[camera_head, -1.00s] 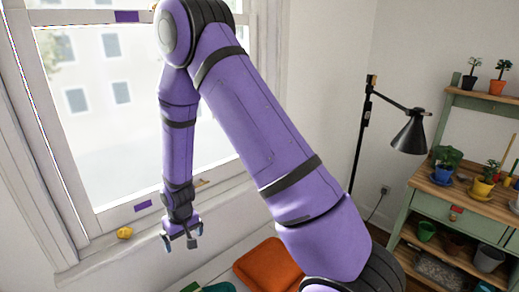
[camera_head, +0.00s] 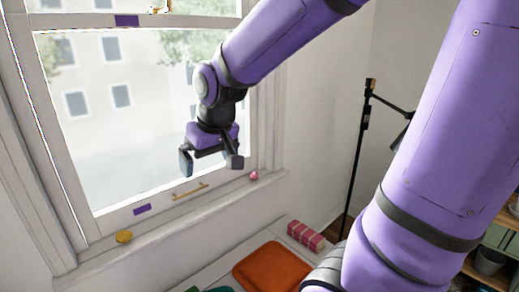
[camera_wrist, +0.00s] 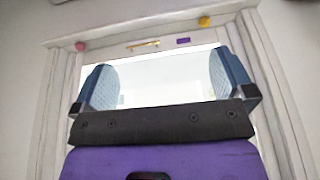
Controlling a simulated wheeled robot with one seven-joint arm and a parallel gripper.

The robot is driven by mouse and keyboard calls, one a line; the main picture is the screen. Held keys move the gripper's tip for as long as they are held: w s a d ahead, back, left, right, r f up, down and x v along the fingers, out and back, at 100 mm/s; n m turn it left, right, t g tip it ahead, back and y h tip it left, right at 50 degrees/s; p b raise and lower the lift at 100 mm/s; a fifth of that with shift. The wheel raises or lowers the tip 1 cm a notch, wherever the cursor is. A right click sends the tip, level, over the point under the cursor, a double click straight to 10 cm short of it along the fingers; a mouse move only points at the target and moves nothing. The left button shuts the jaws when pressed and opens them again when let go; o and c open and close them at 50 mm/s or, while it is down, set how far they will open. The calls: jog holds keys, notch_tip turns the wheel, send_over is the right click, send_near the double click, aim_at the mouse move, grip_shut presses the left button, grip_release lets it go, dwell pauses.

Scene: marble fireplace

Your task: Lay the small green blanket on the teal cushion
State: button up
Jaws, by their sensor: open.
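A small teal edge (camera_head: 219,289), likely the teal cushion, shows at the bottom of the head view, left of an orange cushion. A small green patch (camera_head: 192,289) beside it may be the green blanket; both are mostly cut off by the frame. My gripper (camera_head: 211,163) is open and empty, held up in front of the window, well above the bench. In the wrist view its two fingers (camera_wrist: 164,84) stand wide apart with nothing between them. Neither the cushion nor the blanket can be made out in the wrist view.
The orange cushion (camera_head: 272,267) lies on the white bench, with a pink patterned block (camera_head: 305,236) behind it to the right. A yellow object (camera_head: 124,236) and a small pink one (camera_head: 253,176) sit on the window sill. A black lamp stand (camera_head: 361,150) stands right.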

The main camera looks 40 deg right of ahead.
jog(key=s+r, duration=0.3)
jog(key=s, duration=0.4)
jog(key=s+d+r+t, duration=0.1)
jog(key=s+r, duration=0.2)
jog(key=s, duration=0.4)
jog(key=shift+s+d+r, duration=0.25)
jog(key=shift+d+r, duration=0.05)
dwell(0.3)
